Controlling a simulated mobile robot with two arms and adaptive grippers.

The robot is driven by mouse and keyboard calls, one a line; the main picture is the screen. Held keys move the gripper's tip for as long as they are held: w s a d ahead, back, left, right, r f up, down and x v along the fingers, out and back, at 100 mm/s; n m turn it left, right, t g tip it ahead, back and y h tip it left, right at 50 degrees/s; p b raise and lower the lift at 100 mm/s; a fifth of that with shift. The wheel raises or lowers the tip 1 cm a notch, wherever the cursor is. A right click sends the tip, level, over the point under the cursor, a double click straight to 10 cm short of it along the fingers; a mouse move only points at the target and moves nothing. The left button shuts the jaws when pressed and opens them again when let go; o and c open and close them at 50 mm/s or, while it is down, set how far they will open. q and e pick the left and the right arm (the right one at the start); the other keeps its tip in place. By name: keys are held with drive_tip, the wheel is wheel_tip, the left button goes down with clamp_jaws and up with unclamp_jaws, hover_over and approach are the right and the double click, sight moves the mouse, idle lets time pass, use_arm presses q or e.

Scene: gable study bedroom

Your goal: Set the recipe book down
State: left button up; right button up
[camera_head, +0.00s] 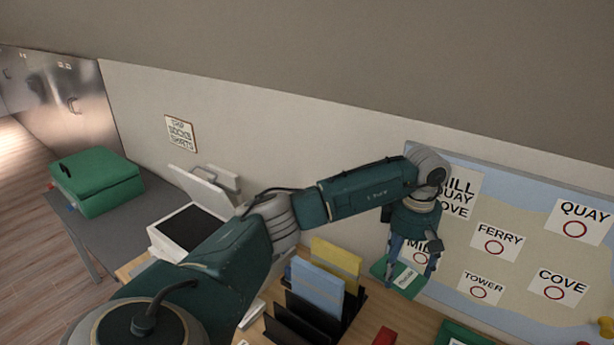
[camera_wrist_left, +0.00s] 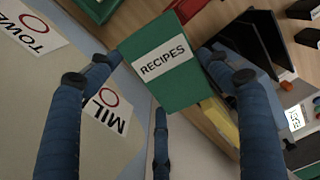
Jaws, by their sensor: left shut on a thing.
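The recipe book (camera_head: 409,284) is green with a white label, and its label reads RECIPES in the left wrist view (camera_wrist_left: 182,88). My left gripper (camera_head: 412,262) points down in front of the wall map, with its fingers on either side of the book. In the left wrist view the blue fingers (camera_wrist_left: 160,66) reach the book's two side edges, shut on it. The book is beside the file holder, over the wooden desk (camera_head: 413,318). I cannot tell whether its lower edge touches the desk. My right gripper is not in view.
A black file holder (camera_head: 300,318) with a blue folder (camera_head: 317,290) and a yellow folder (camera_head: 336,258) stands close left of the book. A red object (camera_head: 384,336) and a green item (camera_head: 462,335) lie at the desk's front. The map board (camera_head: 450,259) is behind.

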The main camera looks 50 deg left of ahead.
use_arm(q)
drive_tip(key=shift+w+a+f+n, duration=0.1)
drive_tip(key=shift+w+a+n, duration=0.15)
drive_tip(key=shift+a+n, duration=0.25)
drive_tip(key=shift+w+a+n, duration=0.25)
drive_tip(key=shift+a+n, duration=0.25)
drive_tip(key=shift+a+f, duration=0.1)
drive_tip(key=shift+a, duration=0.05)
drive_tip(key=shift+f, duration=0.1)
drive_tip(key=b, duration=1)
hover_over(383, 316)
wheel_tip(383, 316, down, 16)
drive_tip(key=shift+r, duration=0.1)
drive_tip(key=shift+f+b, duration=1.05)
drive_tip(key=shift+f, duration=1)
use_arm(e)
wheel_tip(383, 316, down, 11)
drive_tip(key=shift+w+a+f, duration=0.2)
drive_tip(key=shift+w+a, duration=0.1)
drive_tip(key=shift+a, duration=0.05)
use_arm(q)
drive_tip(key=shift+f, duration=0.1)
drive_tip(key=o, duration=1.2)
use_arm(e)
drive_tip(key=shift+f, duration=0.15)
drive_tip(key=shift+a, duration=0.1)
